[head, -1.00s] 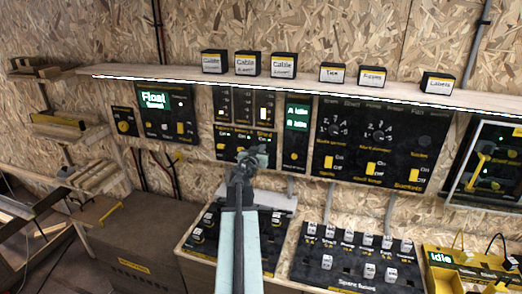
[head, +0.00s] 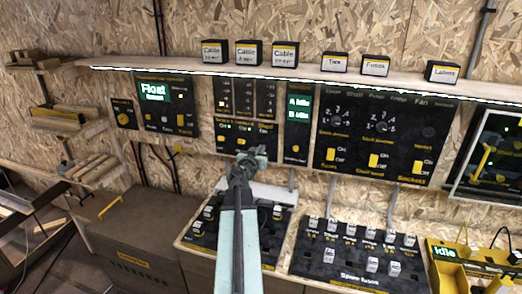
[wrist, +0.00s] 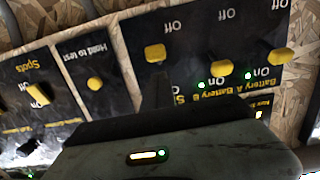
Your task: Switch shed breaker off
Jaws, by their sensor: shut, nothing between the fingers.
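The battery breaker panel (head: 247,134) is on the back wall under the shelf, partly behind my gripper in the head view. The wrist view is upside down. It shows three yellow levers there: Battery A (wrist: 281,53), Battery B (wrist: 222,68), and one whose label starts with S, the shed breaker (wrist: 155,52). The shed lever sits close to its Off mark; the other two sit near On, with green lights below them. My gripper (head: 251,158) is shut and empty. Its tip (wrist: 156,80) is just below the shed lever; I cannot tell if they touch. The gripper hides most of that label.
A Hold to test panel (wrist: 94,80) with one knob is beside the breaker panel. A larger switch panel (head: 385,140) is to the right. A sloping fuse board (head: 350,250) is in front. The shelf (head: 300,77) with boxes is above.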

